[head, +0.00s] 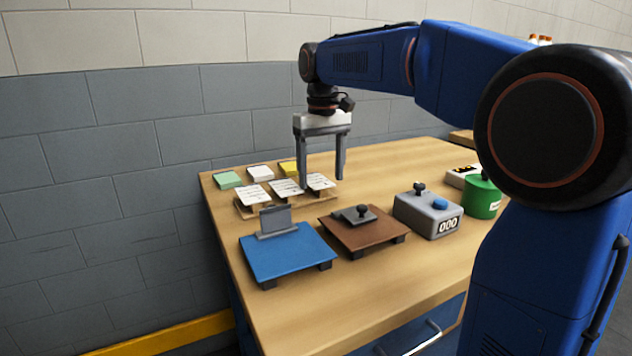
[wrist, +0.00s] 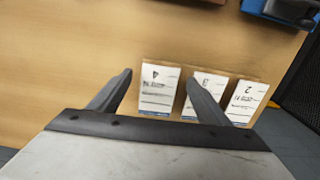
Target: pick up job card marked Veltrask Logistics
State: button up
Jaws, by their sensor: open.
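Three white job cards with dark writing stand side by side on a low wooden rack (head: 247,213): a left card (head: 254,197), a middle card (head: 284,187) and a right card (head: 320,181). In the wrist view they show as a left card (wrist: 159,92), a middle card (wrist: 210,84) and a right card (wrist: 246,98). The writing is too small to tell which is Veltrask Logistics. My gripper (head: 321,180) is open and empty, pointing down over the rack's right end. In the wrist view its fingers (wrist: 159,77) straddle the leftmost card, apparently without touching it.
Green (head: 229,180), white (head: 260,173) and yellow (head: 288,167) pads lie behind the rack. In front stand a blue platform (head: 285,258), a brown platform (head: 370,238), a grey counter box (head: 420,212) and a green canister (head: 482,203). The table's front strip is clear.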

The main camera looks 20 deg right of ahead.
jog(key=shift+f, duration=0.35)
dwell(0.7)
jog(key=c, duration=1.1)
